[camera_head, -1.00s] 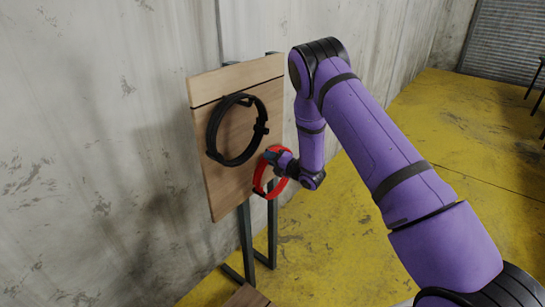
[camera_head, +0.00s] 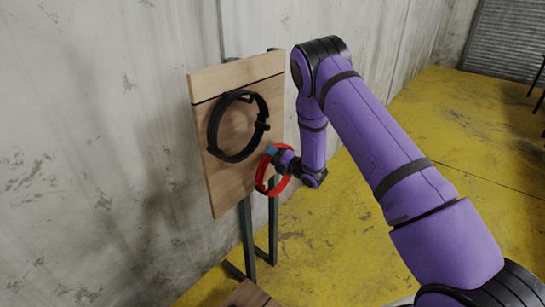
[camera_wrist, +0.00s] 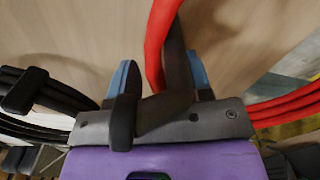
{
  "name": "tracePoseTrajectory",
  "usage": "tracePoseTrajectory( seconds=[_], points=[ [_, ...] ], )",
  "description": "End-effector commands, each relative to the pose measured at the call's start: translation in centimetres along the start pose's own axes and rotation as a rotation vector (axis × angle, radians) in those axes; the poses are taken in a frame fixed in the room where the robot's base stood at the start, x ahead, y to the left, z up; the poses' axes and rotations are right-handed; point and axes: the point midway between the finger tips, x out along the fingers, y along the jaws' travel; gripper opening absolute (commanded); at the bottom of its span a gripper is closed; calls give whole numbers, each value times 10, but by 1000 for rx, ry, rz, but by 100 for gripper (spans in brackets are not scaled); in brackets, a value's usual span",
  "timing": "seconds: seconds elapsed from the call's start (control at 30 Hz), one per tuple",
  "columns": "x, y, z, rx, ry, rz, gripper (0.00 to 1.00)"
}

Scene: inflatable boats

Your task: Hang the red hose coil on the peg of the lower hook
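The red hose coil (camera_head: 262,176) hangs upright beside the lower right part of the wooden board (camera_head: 222,187). My gripper (camera_head: 272,152) is at the coil's top; one blue fingertip shows there. In the wrist view, the blue fingers of my gripper (camera_wrist: 161,80) stand apart. The red hose (camera_wrist: 155,45) and a dark bar or strap pass between them, with a gap on the left finger's side. The lower hook and its peg cannot be made out clearly, so I cannot tell whether the coil rests on the peg.
A black hose coil (camera_head: 213,128) hangs on the board, up and left of the red one; it shows close at left in the wrist view (camera_wrist: 45,95). Dark stand legs (camera_head: 246,235) hold the board near the concrete wall (camera_head: 90,130).

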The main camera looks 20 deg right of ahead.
Motion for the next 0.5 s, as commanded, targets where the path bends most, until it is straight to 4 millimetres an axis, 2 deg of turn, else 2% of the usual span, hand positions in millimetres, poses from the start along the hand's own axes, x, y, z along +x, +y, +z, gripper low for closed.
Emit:
tracePoseTrajectory(
  seconds=[0.3,0.5],
  points=[
    [-4,0,2,-2,-3,-2,45],
    [-29,0,1,1,-2,-3,45]
  ],
)
